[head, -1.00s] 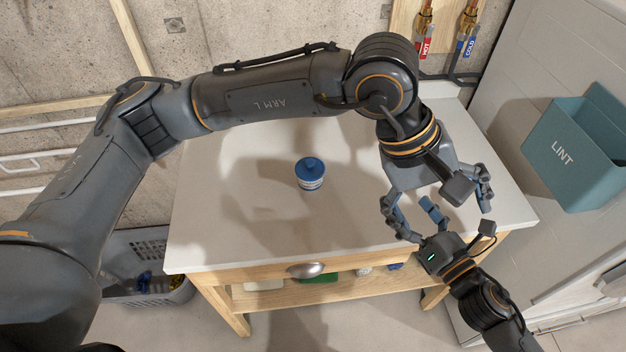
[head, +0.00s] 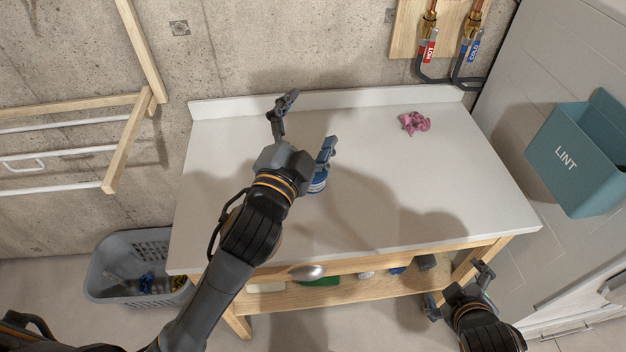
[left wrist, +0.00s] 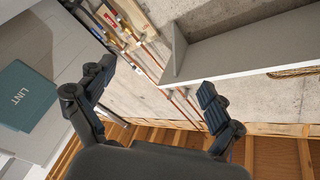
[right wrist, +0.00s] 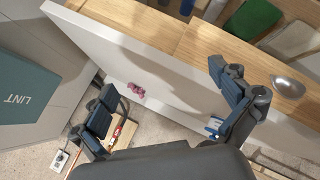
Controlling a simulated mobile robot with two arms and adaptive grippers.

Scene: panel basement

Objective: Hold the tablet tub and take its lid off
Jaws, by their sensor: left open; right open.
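The tablet tub (head: 318,184) is blue and white and stands on the white worktop, left of its middle. In the head view my left gripper (head: 306,120) covers most of it. The left gripper is open, with its fingers spread above the worktop by the tub; whether it touches the tub cannot be told. The lid cannot be made out now. My right gripper (head: 458,286) is open and empty, low at the front right edge of the bench. In the right wrist view a small blue and white part of the tub (right wrist: 213,127) shows behind a finger.
A pink crumpled cloth (head: 414,122) lies at the back right of the worktop (head: 400,200). A teal LINT bin (head: 578,155) hangs at the right. A grey basket (head: 135,262) stands on the floor at left, below a drying rack (head: 128,140). The worktop's right half is mostly clear.

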